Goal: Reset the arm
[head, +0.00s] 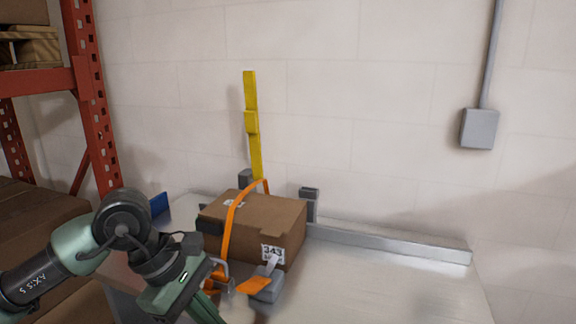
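My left arm comes in from the left, and its green gripper (205,307) points down at the lower edge of the head view. Its fingertips are cut off by the frame edge, so I cannot tell whether it is open or shut. It is in front of and to the left of a brown cardboard box (273,219) on a pale metal table. My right gripper is not in view.
An orange strap (230,225) runs over the box, which has a 343 label. A grey tool with an orange handle (254,286) is in front of it. A yellow strip (251,120) rises behind. The table's right side (400,285) is clear. An orange rack (88,100) stands left.

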